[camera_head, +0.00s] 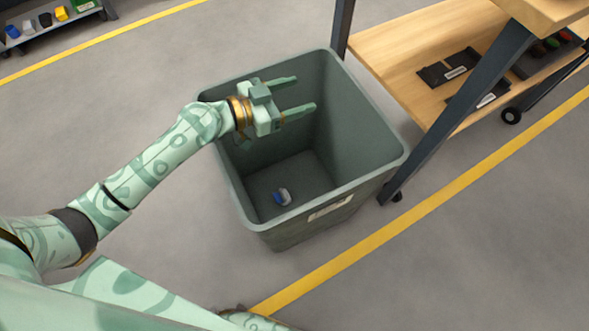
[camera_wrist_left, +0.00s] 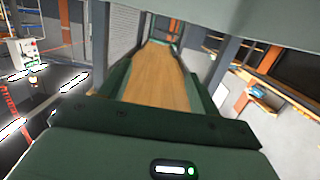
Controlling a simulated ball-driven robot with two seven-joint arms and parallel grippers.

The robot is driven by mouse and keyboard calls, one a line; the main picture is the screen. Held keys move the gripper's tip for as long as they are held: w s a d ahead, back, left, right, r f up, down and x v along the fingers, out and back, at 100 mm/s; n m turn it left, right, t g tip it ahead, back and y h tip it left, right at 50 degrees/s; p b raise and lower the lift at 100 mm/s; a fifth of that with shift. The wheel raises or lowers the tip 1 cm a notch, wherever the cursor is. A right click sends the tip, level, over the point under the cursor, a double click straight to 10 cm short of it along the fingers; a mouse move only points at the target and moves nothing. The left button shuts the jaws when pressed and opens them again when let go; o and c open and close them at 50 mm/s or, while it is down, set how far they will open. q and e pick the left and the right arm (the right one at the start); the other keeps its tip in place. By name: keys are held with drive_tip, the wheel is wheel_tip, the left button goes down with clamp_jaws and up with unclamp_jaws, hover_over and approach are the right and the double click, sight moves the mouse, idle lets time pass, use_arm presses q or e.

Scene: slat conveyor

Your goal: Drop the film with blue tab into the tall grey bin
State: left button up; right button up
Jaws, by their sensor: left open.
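The tall grey bin (camera_head: 370,180) stands on the floor, open at the top, with a pale label on its front. A small white piece with a blue part (camera_head: 282,197), which looks like the film with blue tab, lies on the bin's floor near the front wall. My left gripper (camera_head: 304,92) is open and empty over the bin's mouth, its two fingers apart and pointing right. It is well above the piece and apart from it. In the left wrist view, a wooden surface (camera_wrist_left: 157,75) shows beyond the gripper; the film does not show there. My right gripper is not in view.
A wooden workbench (camera_head: 400,35) with dark legs and wheels stands right of the bin, with dark trays (camera_head: 450,68) on its shelf. A low rack (camera_head: 50,25) of small coloured items is at the far left. Yellow lines mark the otherwise clear floor.

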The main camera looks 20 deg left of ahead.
use_arm(q)
drive_tip(key=v, duration=1.6)
drive_tip(key=shift+p, duration=0.35)
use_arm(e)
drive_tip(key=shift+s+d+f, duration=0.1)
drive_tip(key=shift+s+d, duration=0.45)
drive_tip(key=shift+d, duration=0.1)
use_arm(q)
drive_tip(key=shift+s+f, duration=0.1)
drive_tip(key=shift+s, duration=0.05)
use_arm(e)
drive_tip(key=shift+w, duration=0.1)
